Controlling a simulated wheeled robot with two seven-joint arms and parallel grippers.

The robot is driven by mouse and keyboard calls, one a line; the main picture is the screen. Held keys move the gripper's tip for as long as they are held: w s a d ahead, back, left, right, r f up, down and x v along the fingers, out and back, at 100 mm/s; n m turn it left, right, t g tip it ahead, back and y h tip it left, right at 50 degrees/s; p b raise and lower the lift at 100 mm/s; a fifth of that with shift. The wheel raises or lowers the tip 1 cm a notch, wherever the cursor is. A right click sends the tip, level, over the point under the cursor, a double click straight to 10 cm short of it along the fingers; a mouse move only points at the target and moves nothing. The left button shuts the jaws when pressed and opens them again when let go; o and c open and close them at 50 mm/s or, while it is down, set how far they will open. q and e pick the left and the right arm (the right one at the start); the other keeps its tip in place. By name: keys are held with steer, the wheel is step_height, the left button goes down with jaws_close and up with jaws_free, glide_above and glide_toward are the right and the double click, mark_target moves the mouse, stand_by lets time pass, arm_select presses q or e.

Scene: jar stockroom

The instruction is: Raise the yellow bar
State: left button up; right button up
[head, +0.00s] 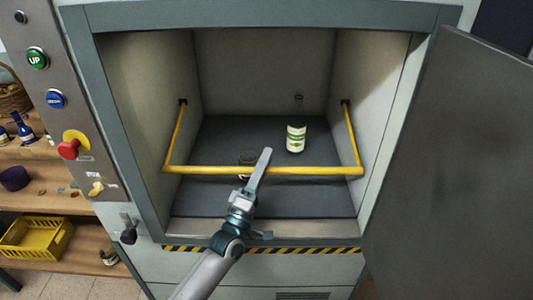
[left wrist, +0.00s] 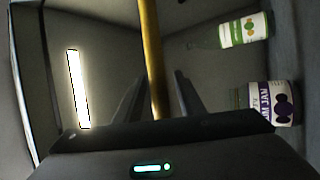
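The yellow bar (head: 310,171) runs across the front of the open lift compartment, low over its floor. Its two side arms go back to pivots on the side walls. My left gripper (head: 263,162) reaches in from the front and is at the bar near its middle. In the left wrist view, the yellow bar (left wrist: 152,50) passes between the two fingers of my left gripper (left wrist: 157,95). Gaps show on both sides of the bar, so the fingers are open around it. My right gripper is not in view.
A green-labelled bottle (head: 296,138) stands inside, behind the bar. A dark jar (head: 247,157), partly hidden by the bar, has a purple-and-white label in the wrist view (left wrist: 272,104). An open door (head: 455,170) is at right; a button panel (head: 50,75) is at left.

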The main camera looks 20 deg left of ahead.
arm_select(q)
steer(key=shift+w+d+r, duration=0.1)
steer(key=shift+w+r, duration=0.25)
steer(key=shift+w, duration=0.2)
jaws_close()
